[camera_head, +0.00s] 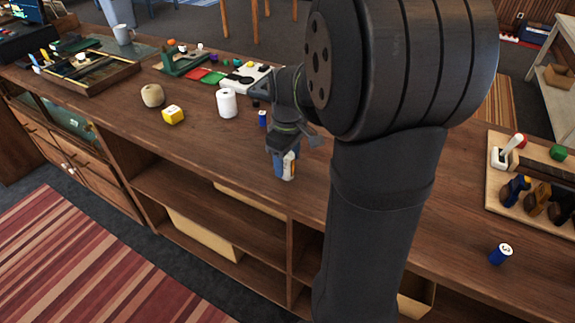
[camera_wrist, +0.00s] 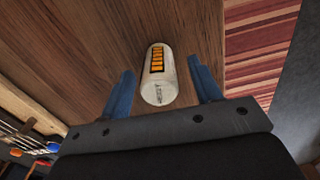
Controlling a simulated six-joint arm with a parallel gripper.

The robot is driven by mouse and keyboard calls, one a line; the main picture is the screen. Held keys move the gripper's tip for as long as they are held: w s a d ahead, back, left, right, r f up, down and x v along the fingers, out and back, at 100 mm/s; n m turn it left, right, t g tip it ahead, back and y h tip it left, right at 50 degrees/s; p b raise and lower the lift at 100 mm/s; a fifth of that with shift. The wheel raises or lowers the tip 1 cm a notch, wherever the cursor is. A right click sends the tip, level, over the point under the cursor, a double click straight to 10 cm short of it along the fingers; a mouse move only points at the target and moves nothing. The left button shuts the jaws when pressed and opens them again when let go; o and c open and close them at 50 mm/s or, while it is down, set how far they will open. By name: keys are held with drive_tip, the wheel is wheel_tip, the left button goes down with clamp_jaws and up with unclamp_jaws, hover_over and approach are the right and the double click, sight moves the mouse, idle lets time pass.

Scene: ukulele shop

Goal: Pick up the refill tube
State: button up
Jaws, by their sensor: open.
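The refill tube appears to be the small white cylinder with an orange and dark label (camera_wrist: 157,62); the task's name is not readable on it. It lies within the span between my gripper's two blue fingers (camera_wrist: 160,72) in the wrist view, with gaps on both sides. In the head view the tube (camera_head: 290,167) shows at the counter's front edge, partly hidden behind my gripper (camera_head: 283,163), which points down over it. My gripper is open and holds nothing. I cannot tell how deep the fingers reach around the tube.
On the wooden counter (camera_head: 190,135) stand a white roll (camera_head: 227,103), a yellow box (camera_head: 173,115), a tan ball of twine (camera_head: 152,95) and a small blue cylinder (camera_head: 262,118). The front edge is close.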

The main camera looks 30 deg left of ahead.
drive_tip(key=shift+f, duration=0.8)
drive_tip(key=c, duration=1.1)
drive_tip(key=shift+o, duration=0.2)
drive_tip(key=shift+r, duration=0.1)
